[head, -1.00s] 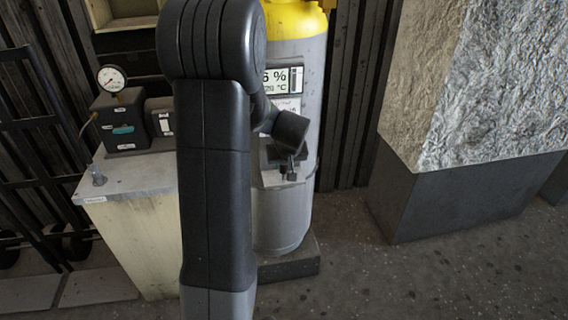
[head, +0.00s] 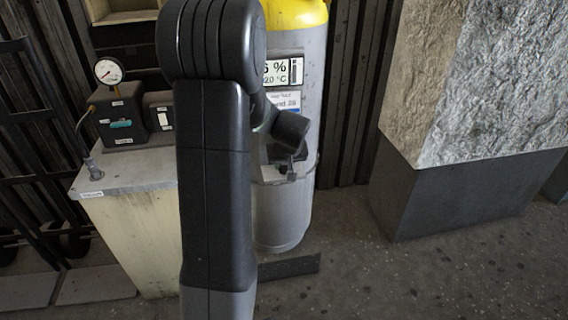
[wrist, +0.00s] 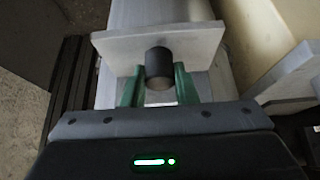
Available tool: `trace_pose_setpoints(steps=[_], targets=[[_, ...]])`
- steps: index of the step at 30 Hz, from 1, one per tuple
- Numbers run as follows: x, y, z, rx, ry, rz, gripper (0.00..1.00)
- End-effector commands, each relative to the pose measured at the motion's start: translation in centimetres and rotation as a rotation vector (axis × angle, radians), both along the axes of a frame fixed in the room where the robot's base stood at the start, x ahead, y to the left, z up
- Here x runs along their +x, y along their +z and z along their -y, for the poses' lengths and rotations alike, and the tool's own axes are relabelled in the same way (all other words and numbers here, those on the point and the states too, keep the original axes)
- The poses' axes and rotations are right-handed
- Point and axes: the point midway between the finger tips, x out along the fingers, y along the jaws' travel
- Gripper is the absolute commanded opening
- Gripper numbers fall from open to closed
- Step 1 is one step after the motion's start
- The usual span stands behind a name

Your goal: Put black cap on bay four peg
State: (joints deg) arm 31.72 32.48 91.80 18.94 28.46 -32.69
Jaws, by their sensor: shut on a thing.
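The black cap (wrist: 158,62) is a short dark cylinder between the two green fingers of my gripper (wrist: 158,84) in the wrist view. My gripper is shut on it. A pale grey plate (wrist: 118,50) lies just beyond the cap; I cannot tell whether they touch. In the head view my gripper (head: 289,172) is small and dark in front of the grey cylinder, and the cap cannot be made out there. A small grey peg (head: 94,170) stands on the left corner of the bench, left of my gripper. Its label is too small to read.
The pale bench (head: 130,172) carries a black box with a dial gauge (head: 109,71). A grey cylinder with a yellow top (head: 298,14) stands behind my arm. A large stone block on a dark base (head: 450,195) is at right. Floor between them is clear.

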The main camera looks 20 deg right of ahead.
Motion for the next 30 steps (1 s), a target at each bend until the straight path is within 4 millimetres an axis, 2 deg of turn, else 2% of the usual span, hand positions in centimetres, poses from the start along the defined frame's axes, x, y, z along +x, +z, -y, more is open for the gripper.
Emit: trace_pose_setpoints(steps=[7, 8, 11, 22, 26, 30], targets=[[0.0, -0.7, 0.0, 0.000, 0.000, 0.000, 0.05], [0.0, -0.5, 0.0, 0.000, 0.000, 0.000, 0.32], [0.0, -0.5, 0.0, 0.000, 0.000, 0.000, 0.52], [-0.2, -0.1, 0.0, 0.000, 0.000, 0.001, 0.52], [-0.9, 1.3, -0.2, -0.001, 0.000, 0.002, 0.52], [-2.2, 3.8, -0.5, -0.003, -0.001, 0.003, 0.52]])
